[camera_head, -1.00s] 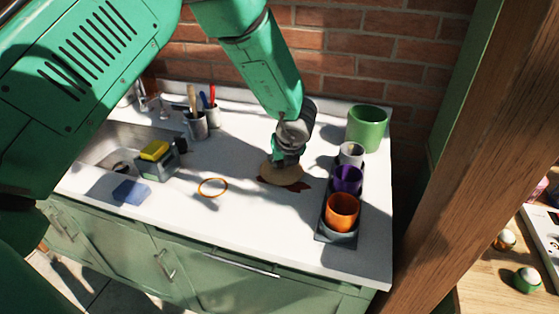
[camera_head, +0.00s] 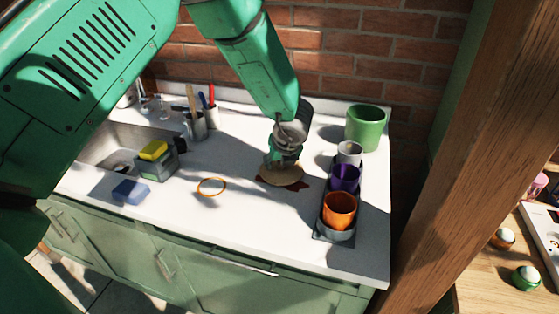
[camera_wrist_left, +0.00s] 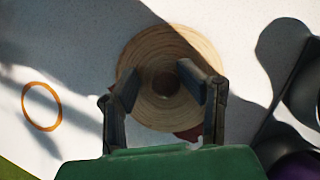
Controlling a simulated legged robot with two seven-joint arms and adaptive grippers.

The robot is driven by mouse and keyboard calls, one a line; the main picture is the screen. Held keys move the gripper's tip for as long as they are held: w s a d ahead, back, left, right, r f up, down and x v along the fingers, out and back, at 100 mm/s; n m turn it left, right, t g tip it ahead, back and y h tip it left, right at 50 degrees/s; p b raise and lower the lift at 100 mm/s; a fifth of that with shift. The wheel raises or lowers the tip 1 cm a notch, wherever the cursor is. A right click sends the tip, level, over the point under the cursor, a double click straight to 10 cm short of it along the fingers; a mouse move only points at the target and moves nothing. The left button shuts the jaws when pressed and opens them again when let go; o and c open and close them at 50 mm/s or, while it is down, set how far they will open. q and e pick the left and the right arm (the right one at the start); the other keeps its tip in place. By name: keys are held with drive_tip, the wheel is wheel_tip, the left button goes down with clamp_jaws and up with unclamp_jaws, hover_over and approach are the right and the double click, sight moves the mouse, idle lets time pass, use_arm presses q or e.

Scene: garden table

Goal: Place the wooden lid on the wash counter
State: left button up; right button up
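The round, pale wooden lid (camera_head: 283,179) lies on the white wash counter (camera_head: 270,222), left of the row of cups. In the left wrist view the lid (camera_wrist_left: 150,48) shows ring grain and a darker knob at its middle. My left gripper (camera_head: 284,160) is right above the lid. In the wrist view its two fingers (camera_wrist_left: 158,75) stand apart on either side of the knob, with a gap visible. A dark red patch (camera_head: 300,186) shows from under the lid's edge; I cannot tell what it is. My right gripper is not in view.
A dark tray (camera_head: 322,226) with orange, purple and grey cups stands to the right, a green pot (camera_head: 366,128) behind. An orange ring (camera_head: 211,187), blue sponge (camera_head: 131,191), sponge box (camera_head: 158,166) and utensil cups (camera_head: 197,126) are left. The front counter is clear.

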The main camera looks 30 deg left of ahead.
use_arm(q)
drive_tip(key=shift+a, duration=0.65)
drive_tip(key=shift+a+r+p, duration=0.1)
drive_tip(key=shift+r+p, duration=0.1)
drive_tip(key=shift+p, duration=0.2)
drive_tip(key=v, duration=1.2)
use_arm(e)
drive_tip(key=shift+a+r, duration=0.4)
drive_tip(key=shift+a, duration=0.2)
use_arm(q)
drive_tip(key=shift+d, duration=0.3)
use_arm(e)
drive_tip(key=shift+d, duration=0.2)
